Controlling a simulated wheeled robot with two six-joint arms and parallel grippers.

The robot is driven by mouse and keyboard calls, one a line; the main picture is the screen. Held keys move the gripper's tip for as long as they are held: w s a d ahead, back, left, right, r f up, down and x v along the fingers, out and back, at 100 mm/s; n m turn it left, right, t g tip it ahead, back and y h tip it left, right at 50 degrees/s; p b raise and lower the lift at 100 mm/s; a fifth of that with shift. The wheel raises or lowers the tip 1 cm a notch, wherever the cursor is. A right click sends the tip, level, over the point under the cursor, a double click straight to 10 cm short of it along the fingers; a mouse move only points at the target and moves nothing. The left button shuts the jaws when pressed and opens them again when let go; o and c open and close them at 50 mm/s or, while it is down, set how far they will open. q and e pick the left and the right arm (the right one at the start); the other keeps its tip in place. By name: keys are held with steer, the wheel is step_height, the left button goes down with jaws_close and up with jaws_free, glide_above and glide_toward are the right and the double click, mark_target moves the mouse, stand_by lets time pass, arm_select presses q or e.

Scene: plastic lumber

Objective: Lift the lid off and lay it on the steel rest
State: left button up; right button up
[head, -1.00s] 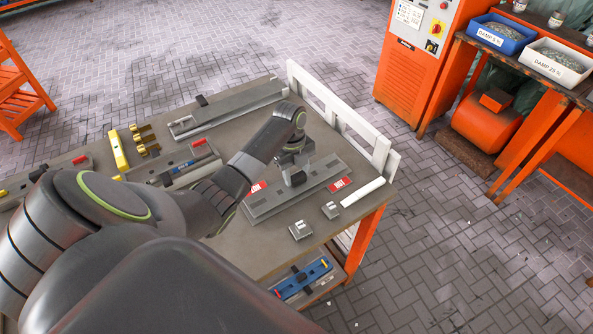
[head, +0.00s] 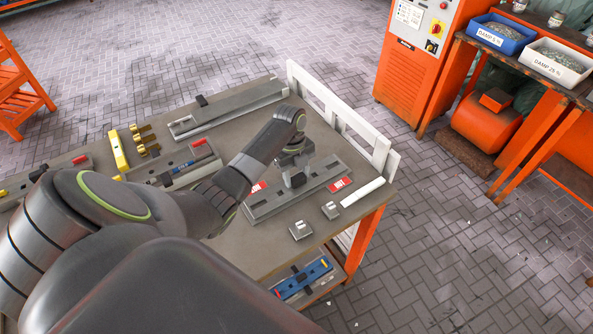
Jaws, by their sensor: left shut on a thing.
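A long grey steel mould (head: 262,213) with red-and-white tags near its two ends lies on the right part of the bench. My left gripper (head: 298,174) reaches down over its middle and is shut on the dark handle (head: 298,180) of the lid. The lid shows as a narrow grey strip along the mould's top; whether a gap separates them is too small to tell. A long grey steel piece (head: 235,107) with a small black block lies at the back of the bench; I cannot tell if it is the rest. My right gripper is not in view.
Two small steel blocks (head: 300,230) and a white bar (head: 362,192) lie at the bench's front right. A white rail (head: 342,120) edges the right side. Yellow and brass pieces (head: 118,150) and other moulds (head: 185,165) lie to the left.

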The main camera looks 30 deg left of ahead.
arm_select(q)
steer(key=shift+f, duration=0.15)
steer(key=o, duration=1.5)
steer(key=shift+c, duration=0.2)
steer(key=shift+o, duration=0.3)
steer(key=o, duration=0.4)
steer(key=shift+c, duration=0.2)
step_height(320, 180, up, 7)
steer(key=p, duration=0.7)
